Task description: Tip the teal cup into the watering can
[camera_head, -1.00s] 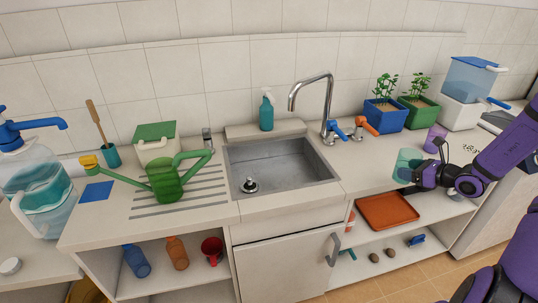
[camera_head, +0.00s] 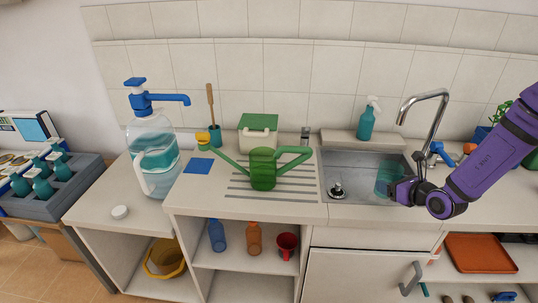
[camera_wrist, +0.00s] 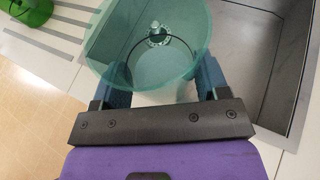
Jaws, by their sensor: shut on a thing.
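The teal cup (camera_head: 388,177) is see-through and is held by my gripper (camera_head: 396,188) over the right part of the sink. In the wrist view the cup (camera_wrist: 150,50) sits between the two fingers of my gripper (camera_wrist: 160,85), and the sink drain shows through it. I cannot tell whether the cup holds anything. The green watering can (camera_head: 263,170) stands upright on the ribbed drainboard to the left of the sink, with its yellow-tipped spout to the left and its handle to the right. Part of it shows in the wrist view (camera_wrist: 32,12). My gripper is well to its right.
The sink (camera_head: 350,190) lies between cup and can, with the tall faucet (camera_head: 425,115) behind it. A teal spray bottle (camera_head: 367,120) stands behind the sink. A green-lidded box (camera_head: 258,135) is behind the can, and a large water jug (camera_head: 153,150) is further left.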

